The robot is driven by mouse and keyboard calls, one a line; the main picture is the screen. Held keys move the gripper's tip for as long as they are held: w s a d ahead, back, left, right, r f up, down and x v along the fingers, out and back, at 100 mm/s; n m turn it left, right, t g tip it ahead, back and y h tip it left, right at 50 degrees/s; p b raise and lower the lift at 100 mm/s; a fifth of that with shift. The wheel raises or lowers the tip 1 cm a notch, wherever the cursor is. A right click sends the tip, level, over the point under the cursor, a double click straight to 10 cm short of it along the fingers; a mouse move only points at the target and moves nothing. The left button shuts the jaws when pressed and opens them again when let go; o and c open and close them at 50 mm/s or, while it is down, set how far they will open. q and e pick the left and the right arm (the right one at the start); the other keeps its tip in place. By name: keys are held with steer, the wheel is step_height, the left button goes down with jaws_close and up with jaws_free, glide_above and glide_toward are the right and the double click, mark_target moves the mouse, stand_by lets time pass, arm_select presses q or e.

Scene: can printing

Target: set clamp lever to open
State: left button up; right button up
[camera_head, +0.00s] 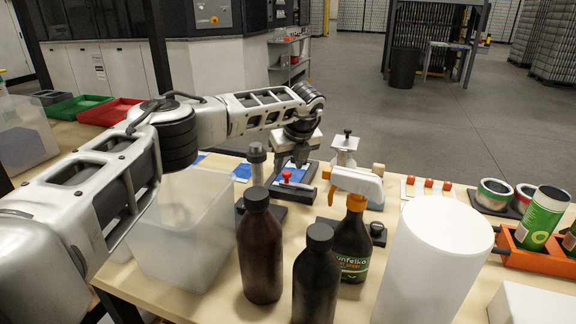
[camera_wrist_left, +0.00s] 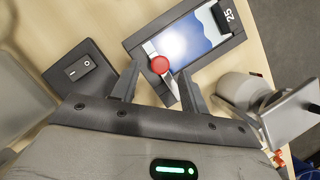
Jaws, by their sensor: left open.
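The clamp lever shows as a red ball knob (camera_head: 286,174) on a metallic stem. It stands on a dark fixture (camera_wrist_left: 229,42) with a blue and white plate, marked 25. In the left wrist view the knob (camera_wrist_left: 160,65) lies near the fixture's edge, between and just beyond my left fingertips. My left gripper (camera_head: 290,163) is open and points down over the fixture. Its two fingers (camera_wrist_left: 158,82) are apart, on either side of the lever; contact with the lever cannot be told. My right gripper is not in view.
A black base with a rocker switch (camera_wrist_left: 80,71) lies left of the fixture in the wrist view. A metal stand (camera_head: 345,146) is close on the right. Dark bottles (camera_head: 260,250), a spray bottle (camera_head: 352,240) and a white cylinder (camera_head: 432,265) crowd the front. A translucent bin (camera_head: 185,250) stands left.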

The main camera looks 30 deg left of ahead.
arm_select(q)
steer(key=shift+x, duration=1.2)
jaws_close()
